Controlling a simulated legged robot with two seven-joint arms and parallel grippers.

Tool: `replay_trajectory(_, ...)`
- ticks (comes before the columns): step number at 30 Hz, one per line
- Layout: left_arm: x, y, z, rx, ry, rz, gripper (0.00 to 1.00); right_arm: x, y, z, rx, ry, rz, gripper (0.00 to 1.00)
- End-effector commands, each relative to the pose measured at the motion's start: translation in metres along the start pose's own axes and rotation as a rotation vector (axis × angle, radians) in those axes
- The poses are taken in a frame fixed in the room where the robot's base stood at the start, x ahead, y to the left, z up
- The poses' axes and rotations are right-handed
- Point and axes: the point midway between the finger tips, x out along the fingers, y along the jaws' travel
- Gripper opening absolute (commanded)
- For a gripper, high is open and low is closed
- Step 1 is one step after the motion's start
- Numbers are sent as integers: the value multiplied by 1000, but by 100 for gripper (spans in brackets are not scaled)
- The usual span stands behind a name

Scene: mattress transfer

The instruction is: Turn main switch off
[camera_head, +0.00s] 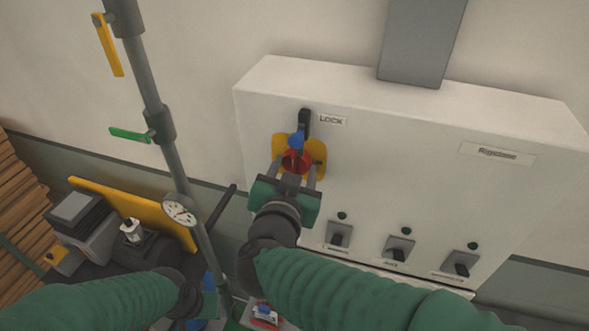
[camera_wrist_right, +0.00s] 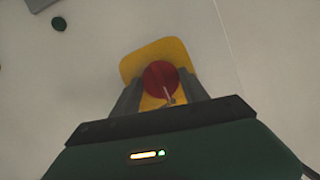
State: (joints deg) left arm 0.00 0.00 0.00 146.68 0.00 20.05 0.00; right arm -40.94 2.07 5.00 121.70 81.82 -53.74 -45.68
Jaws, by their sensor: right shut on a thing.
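The main switch is a red knob (camera_head: 292,160) on a yellow plate (camera_head: 318,150), mounted on the front of a white cabinet (camera_head: 400,160). My right gripper (camera_head: 296,172) has its two fingers on either side of the red knob and is shut on it. In the right wrist view the red knob (camera_wrist_right: 160,78) sits between the grey fingers, with the yellow plate (camera_wrist_right: 150,52) behind it. A small blue part (camera_head: 296,140) and a black part (camera_head: 305,122) are just above the knob, beside a LOCK label (camera_head: 333,121). My left arm is low at the left; its gripper's fingers cannot be made out.
Three smaller black switches (camera_head: 398,248) line the cabinet's lower front. A grey pipe (camera_head: 165,150) with yellow (camera_head: 110,45) and green (camera_head: 128,134) handles and a gauge (camera_head: 179,211) stands to the left. Machinery (camera_head: 90,225) and stacked wood (camera_head: 15,195) are further left.

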Motion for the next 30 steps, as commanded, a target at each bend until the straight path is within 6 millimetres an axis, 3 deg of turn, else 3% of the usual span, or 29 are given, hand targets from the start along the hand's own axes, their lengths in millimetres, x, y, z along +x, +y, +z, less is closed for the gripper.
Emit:
replay_trajectory(8,0,0,0,0,0,0,36,0,1,4,-5,-8,1,12)
replay_trajectory(9,0,0,0,0,0,0,36,0,1,4,-5,-7,1,55)
replay_trajectory(13,0,0,0,0,0,0,36,0,1,3,-3,-4,1,72)
replay_trajectory(23,1,0,0,0,0,0,36,-2,0,0,0,1,0,74)
replay_trajectory(26,6,0,1,0,0,0,36,-13,0,1,3,3,-2,74)
replay_trajectory(30,19,0,4,0,0,0,36,-46,-1,4,3,4,-6,74)
